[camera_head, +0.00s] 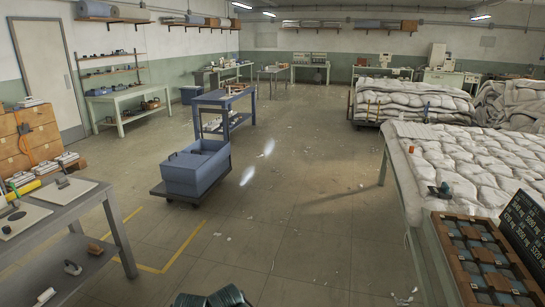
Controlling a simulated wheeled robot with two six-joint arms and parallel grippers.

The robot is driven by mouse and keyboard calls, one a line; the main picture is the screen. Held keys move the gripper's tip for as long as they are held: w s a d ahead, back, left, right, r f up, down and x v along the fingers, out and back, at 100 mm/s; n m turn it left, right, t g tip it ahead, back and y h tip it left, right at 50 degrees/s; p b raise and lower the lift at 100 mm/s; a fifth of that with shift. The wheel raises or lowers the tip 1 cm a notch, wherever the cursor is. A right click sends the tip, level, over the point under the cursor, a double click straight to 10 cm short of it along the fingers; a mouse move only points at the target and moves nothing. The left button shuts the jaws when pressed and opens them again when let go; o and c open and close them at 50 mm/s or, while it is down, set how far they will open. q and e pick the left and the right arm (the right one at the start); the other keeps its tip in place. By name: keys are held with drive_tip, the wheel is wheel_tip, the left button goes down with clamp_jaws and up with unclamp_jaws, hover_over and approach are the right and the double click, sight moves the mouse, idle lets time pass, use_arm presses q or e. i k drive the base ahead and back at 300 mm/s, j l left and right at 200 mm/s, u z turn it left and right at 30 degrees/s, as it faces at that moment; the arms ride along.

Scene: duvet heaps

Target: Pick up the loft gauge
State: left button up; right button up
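I cannot tell for sure which thing is the loft gauge. On the grey table (85,196) at the left, pale boards carry small upright tools (14,204); these are too small to identify.
A blue bin (196,170) sits on a dark trolley mid-floor, with a blue workbench (224,103) behind it. A wooden compartment tray (484,257) and a blackboard (524,222) stand front right. Cardboard boxes (35,132) stack at left. The central floor (310,220) is largely clear, with scraps.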

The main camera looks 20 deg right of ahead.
sight(444, 192)
drive_tip(key=i+l+z, duration=0.1)
drive_tip(key=i+z, duration=0.15)
drive_tip(key=z, duration=0.2)
drive_tip(key=i+z, duration=0.3)
drive_tip(key=z, duration=0.15)
drive_tip(key=i+j+z, duration=0.1)
drive_tip(key=i+z, duration=0.15)
drive_tip(key=z, duration=0.2)
drive_tip(key=i+j+z, duration=0.15)
drive_tip(key=z, duration=0.3)
drive_tip(key=i+j+z, duration=0.35)
drive_tip(key=z, duration=0.25)
drive_tip(key=i+j+z, duration=0.1)
drive_tip(key=z, duration=0.25)
drive_tip(key=i+j+z, duration=0.2)
drive_tip(key=j, duration=0.25)
drive_tip(key=j+z, duration=0.2)
drive_tip(key=j, duration=0.2)
drive_tip(key=i+j+z, duration=0.2)
drive_tip(key=j, duration=1.85)
